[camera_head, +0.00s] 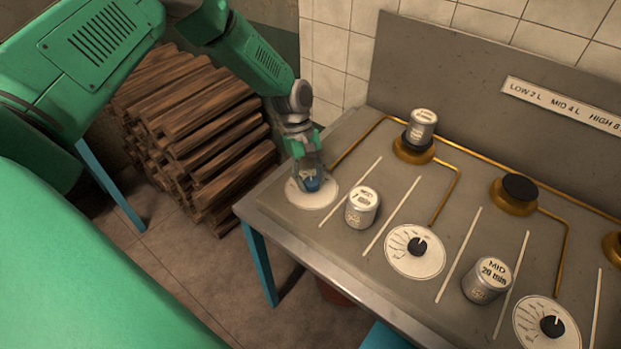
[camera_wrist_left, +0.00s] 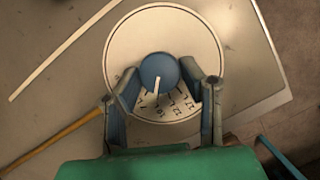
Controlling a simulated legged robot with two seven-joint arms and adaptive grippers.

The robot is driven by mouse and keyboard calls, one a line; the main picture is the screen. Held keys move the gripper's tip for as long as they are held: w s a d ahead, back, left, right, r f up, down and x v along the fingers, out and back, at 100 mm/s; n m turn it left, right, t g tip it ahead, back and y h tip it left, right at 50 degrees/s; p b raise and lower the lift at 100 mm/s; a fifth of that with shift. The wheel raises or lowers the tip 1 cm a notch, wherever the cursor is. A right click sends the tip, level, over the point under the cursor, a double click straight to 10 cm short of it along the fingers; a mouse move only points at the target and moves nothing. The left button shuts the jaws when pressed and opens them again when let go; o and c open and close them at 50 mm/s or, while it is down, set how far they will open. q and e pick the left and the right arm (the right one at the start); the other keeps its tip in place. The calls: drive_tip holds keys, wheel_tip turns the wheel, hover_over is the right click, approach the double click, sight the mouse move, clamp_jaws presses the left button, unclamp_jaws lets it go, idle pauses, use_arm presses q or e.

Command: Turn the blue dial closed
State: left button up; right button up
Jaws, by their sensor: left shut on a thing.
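The blue dial (camera_head: 312,184) sits on a round white scale plate (camera_head: 299,199) at the left end of the counter. In the left wrist view the blue dial (camera_wrist_left: 159,73) has a white pointer line toward the bottom of the picture, over the printed marks. My left gripper (camera_head: 308,172) is lowered from above with its fingers on both sides of the dial. In the left wrist view the left gripper (camera_wrist_left: 160,86) is shut on the dial. My right gripper is in neither view.
Silver cans stand on the counter: one (camera_head: 362,207) close right of the dial, one (camera_head: 486,280) farther right, and one (camera_head: 421,126) on a brass burner (camera_head: 413,149). Black dials (camera_head: 418,246) sit on white plates to the right. Stacked logs (camera_head: 200,130) lie left of the counter.

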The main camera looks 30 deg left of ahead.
use_arm(q)
drive_tip(key=m+b, duration=0.1)
drive_tip(key=m, duration=0.1)
drive_tip(key=m+g+y+b, duration=0.1)
drive_tip(key=m, duration=0.1)
drive_tip(key=shift+w+d+f+m, duration=0.1)
drive_tip(key=shift+w+m, duration=0.1)
drive_tip(key=shift+m, duration=0.2)
drive_tip(key=shift+d+m+g+y+b, duration=0.1)
drive_tip(key=shift+m+g+y+b, duration=0.3)
drive_tip(key=shift+m, duration=0.7)
drive_tip(key=shift+m+g+y+b, duration=0.2)
drive_tip(key=shift+m+y, duration=0.3)
drive_tip(key=shift+m, duration=0.6)
drive_tip(key=o, duration=1.1)
drive_tip(key=shift+o, duration=0.2)
drive_tip(key=shift+w+r, duration=0.1)
drive_tip(key=shift+r, duration=0.2)
drive_tip(key=v, duration=1.1)
drive_tip(key=shift+w+r, duration=0.15)
drive_tip(key=shift+w, duration=0.1)
